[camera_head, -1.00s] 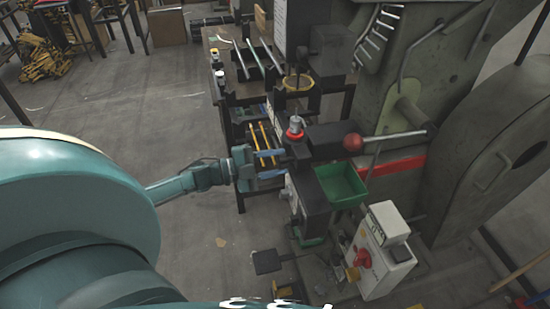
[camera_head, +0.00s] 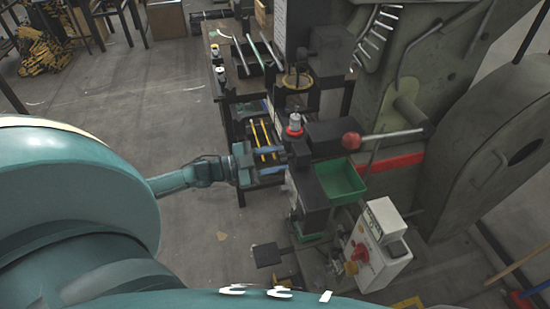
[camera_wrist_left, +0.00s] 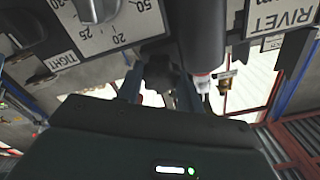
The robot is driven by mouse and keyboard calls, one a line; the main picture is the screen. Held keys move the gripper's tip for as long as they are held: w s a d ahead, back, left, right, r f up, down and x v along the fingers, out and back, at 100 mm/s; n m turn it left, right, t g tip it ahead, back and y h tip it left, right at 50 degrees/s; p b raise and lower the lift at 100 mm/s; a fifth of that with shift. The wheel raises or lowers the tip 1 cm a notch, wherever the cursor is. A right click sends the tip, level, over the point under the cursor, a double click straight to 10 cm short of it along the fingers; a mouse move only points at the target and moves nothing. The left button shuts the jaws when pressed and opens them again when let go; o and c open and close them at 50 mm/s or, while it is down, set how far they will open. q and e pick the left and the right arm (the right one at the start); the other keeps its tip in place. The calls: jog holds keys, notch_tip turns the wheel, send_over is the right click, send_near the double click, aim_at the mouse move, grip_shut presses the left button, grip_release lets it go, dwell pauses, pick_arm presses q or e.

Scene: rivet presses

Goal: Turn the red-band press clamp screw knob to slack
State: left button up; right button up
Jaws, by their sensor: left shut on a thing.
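The press with the red band (camera_head: 398,163) stands at the right of the head view. My left gripper (camera_head: 279,160) reaches its near left side from the left. In the left wrist view its two fingers (camera_wrist_left: 159,90) are shut on a dark knob (camera_wrist_left: 156,75), the clamp screw knob. The knob's far side and any mark on it are hidden by the fingers and the shadow. A label reading TIGHT (camera_wrist_left: 65,60) is to the left of the knob. My right gripper is not in view.
A white control box (camera_head: 378,254) stands in front. A numbered dial plate (camera_wrist_left: 105,25) is close above the knob. Open floor lies to the left.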

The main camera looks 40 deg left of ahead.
pick_arm(q)
jog(key=o, duration=1)
jog(key=b+v, duration=0.1)
jog(key=v, duration=1.2)
jog(key=shift+s+d+f, duration=0.1)
